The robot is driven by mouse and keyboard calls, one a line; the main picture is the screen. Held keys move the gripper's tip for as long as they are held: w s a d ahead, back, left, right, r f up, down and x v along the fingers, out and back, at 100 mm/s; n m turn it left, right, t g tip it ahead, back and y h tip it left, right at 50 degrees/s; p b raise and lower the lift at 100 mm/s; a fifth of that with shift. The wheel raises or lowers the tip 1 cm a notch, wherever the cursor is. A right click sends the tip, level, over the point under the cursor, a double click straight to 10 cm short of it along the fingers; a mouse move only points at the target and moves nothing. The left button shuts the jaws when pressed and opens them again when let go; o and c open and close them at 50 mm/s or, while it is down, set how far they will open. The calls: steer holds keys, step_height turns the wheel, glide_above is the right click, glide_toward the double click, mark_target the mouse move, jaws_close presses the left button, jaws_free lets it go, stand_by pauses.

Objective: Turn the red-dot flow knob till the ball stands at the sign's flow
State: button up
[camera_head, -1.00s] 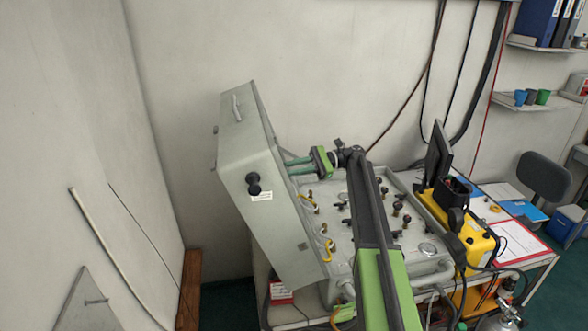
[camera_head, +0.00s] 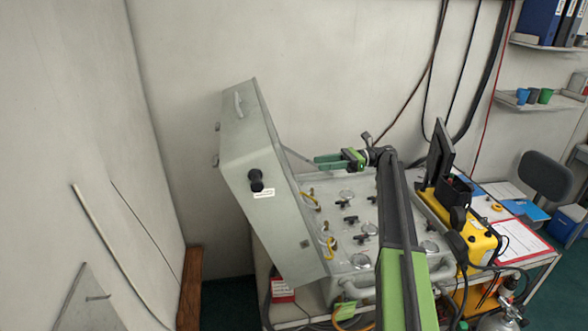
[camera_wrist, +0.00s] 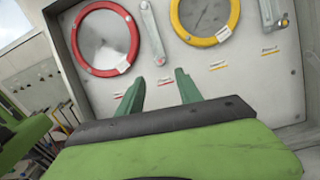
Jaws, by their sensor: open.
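The grey air panel case (camera_head: 352,283) stands open on a trolley, with several dark knobs and gauges on its flat face. Its raised lid (camera_head: 245,150) is seen mostly from behind. In the wrist view an upright panel face (camera_wrist: 240,75) has a red-ringed gauge (camera_wrist: 107,38), a yellow-ringed gauge (camera_wrist: 205,18) and a slim upright tube (camera_wrist: 152,32) between them. My gripper (camera_head: 318,160) is above the case, to the right of the lid. In the wrist view its fingers (camera_wrist: 158,85) are apart and empty, before that panel.
A yellow case (camera_head: 478,240) with a dark screen (camera_head: 440,160) stands right of the panel. A red-edged clipboard (camera_head: 520,240) lies farther right. Dark cables (camera_head: 435,75) hang on the wall behind. Yellow hoses lie by the lid's lower edge.

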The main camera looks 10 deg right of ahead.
steer(key=s+d+m+t, duration=0.1)
steer(key=d+t, duration=0.1)
steer(key=d, duration=0.5)
steer(key=a, duration=1.7)
steer(key=shift+w+a, duration=0.2)
steer(key=shift+w, duration=0.15)
steer(key=shift+f, duration=0.1)
steer(key=shift+c, duration=0.2)
